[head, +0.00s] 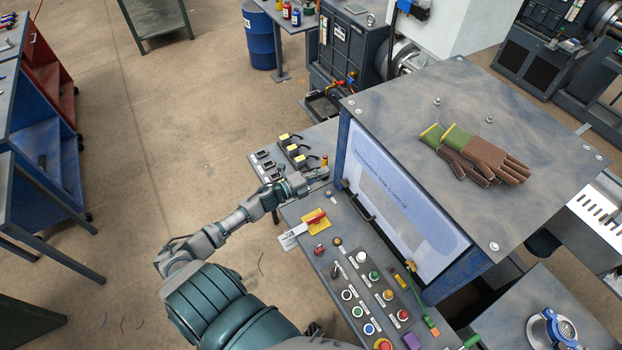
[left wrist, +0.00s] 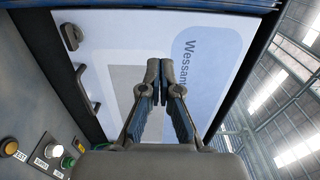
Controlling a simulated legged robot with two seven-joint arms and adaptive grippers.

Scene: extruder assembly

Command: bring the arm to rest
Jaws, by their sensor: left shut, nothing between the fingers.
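My left gripper (head: 318,174) is shut and empty. In the head view it is above the far left end of the control panel, near the left edge of the display board. In the left wrist view my left gripper (left wrist: 160,82) has its fingertips together in front of the white display (left wrist: 112,35). My left arm (head: 215,235) reaches up from the bottom of the head view, bent at the elbow. My right gripper is not in view.
The control panel (head: 338,290) carries a red-and-yellow rotary switch (head: 315,219) and several buttons below the gripper. The display board (head: 395,205) stands behind it. Gloves (head: 475,152) lie on the cabinet top (head: 400,98). Open floor (head: 150,150) lies left.

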